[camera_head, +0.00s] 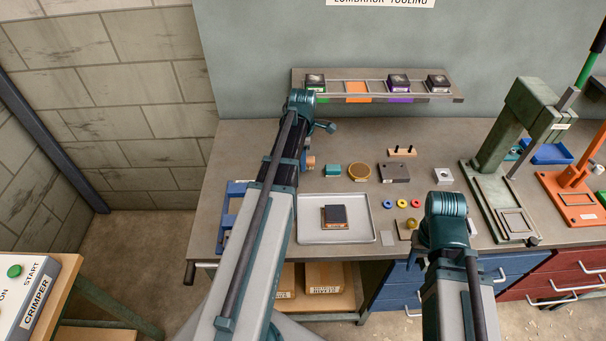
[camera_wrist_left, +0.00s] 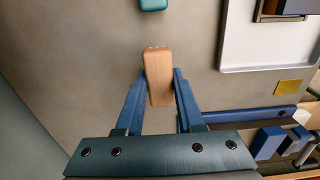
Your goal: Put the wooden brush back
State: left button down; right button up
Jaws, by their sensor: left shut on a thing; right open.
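The wooden brush (camera_wrist_left: 158,78) is a light brown block with pale bristle tufts at its far end in the left wrist view. My left gripper (camera_wrist_left: 159,82) is shut on it, one blue finger on each side. In the head view the brush (camera_head: 310,163) shows just right of my left arm, which hides most of that gripper. It is over the bench left of a teal block (camera_head: 333,170); I cannot tell if it touches the bench. My right gripper (camera_head: 424,242) is open, mostly hidden by its own wrist, near the bench's front edge.
A blue rack (camera_head: 236,189) stands at the bench's left end, partly behind my left arm. A grey tray (camera_head: 358,234) holds a dark block. A green press (camera_head: 520,130) stands further right.

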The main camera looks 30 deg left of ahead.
pick_arm(q)
jog(key=shift+f, duration=0.1)
notch_tip(320, 180, down, 4)
jog(key=b, duration=0.3)
jog(key=shift+r+b, duration=0.25)
jog(key=shift+b, duration=0.05)
jog(key=shift+f, duration=0.2)
jog(key=c, duration=0.5)
grip_release()
jog(key=shift+c, duration=0.2)
jog(key=shift+r, duration=0.2)
